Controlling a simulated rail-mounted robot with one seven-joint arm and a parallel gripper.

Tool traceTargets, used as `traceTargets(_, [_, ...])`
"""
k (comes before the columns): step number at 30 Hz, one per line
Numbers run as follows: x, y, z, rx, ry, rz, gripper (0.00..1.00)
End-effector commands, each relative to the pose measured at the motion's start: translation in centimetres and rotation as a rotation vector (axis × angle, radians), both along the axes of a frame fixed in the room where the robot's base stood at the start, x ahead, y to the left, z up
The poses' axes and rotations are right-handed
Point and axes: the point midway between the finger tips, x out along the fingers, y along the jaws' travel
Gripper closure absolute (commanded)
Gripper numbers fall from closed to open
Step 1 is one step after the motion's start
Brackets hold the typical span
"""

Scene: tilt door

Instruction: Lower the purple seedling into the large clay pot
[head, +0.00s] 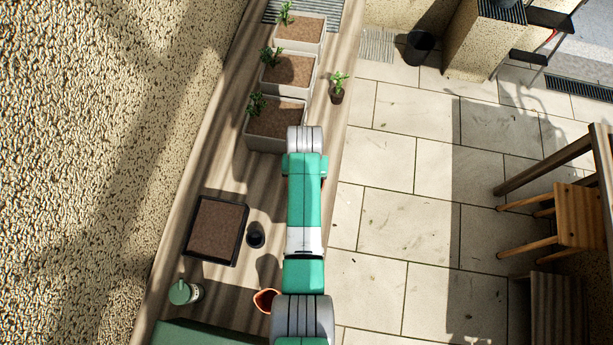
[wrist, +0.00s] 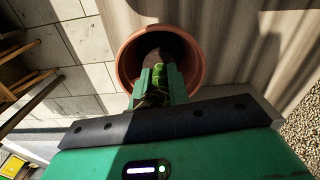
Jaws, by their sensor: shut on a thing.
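In the wrist view, my gripper (wrist: 157,88) is shut on a seedling (wrist: 158,80) with green leaves and darker parts. I cannot make out purple clearly. The fingertips and the seedling line up over the opening of a round clay pot (wrist: 124,70). The pot's inside is dark with a brown patch, and I cannot tell how deep the seedling sits or whether it touches the pot. In the head view my arm hides the gripper and the seedling. A terracotta rim (head: 263,300) shows beside my arm; I cannot tell if it is the same pot.
A rough wall is on the left, and tiled floor on the right.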

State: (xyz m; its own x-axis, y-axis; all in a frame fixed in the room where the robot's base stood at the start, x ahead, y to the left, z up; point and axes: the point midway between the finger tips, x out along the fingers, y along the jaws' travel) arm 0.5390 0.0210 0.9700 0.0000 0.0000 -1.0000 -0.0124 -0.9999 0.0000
Motion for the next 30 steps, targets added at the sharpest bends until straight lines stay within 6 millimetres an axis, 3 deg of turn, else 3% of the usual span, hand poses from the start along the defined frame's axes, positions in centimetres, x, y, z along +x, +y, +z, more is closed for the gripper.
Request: traceTargets(30, [0.0,0.0,-1.6,0.000,0.000,0.000,1.00])
